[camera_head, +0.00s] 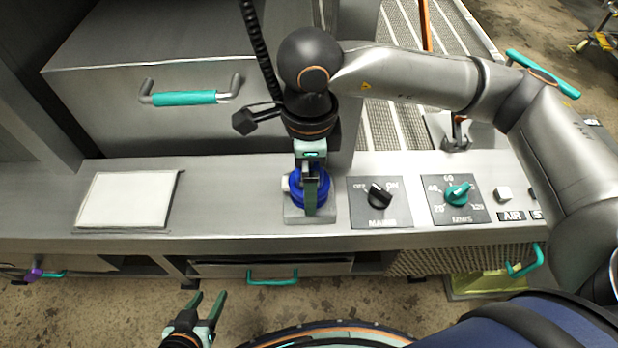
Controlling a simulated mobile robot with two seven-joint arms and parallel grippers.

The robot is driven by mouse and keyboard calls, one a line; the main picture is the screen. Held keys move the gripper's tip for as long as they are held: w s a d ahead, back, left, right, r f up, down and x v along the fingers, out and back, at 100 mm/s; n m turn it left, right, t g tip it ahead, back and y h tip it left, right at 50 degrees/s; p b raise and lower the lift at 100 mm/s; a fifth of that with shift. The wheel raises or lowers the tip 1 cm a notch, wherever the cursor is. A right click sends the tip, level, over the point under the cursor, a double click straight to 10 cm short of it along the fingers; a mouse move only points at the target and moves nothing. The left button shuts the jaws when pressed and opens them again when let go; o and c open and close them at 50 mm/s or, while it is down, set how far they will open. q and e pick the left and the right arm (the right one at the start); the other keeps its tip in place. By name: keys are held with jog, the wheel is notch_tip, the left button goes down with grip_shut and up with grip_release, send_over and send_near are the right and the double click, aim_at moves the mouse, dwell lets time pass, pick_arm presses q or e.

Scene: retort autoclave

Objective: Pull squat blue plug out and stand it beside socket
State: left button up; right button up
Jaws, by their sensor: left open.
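The squat blue plug (296,193) sits at the grey socket (294,216) on the steel counter, left of the MAINS switch. My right gripper (311,190) reaches down over the plug from above, with a green finger in front of it. That finger and the wrist hide part of the plug, and whether the jaws grip it cannot be told. My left gripper (208,306) is open and empty, low at the bottom of the view, in front of the counter and away from the plug.
A MAINS switch (380,196) and a teal timer knob (457,192) are right of the socket. A white panel (128,199) lies on the counter at left. Bare counter lies between panel and socket. A drawer with a teal handle (272,278) is below.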

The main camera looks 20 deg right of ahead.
dwell(0.4)
jog(key=shift+b, duration=0.35)
jog(key=shift+b, duration=0.35)
dwell(0.4)
jog(key=c, duration=0.9)
grip_shut()
jog(key=shift+r, duration=0.1)
jog(key=shift+r, duration=0.1)
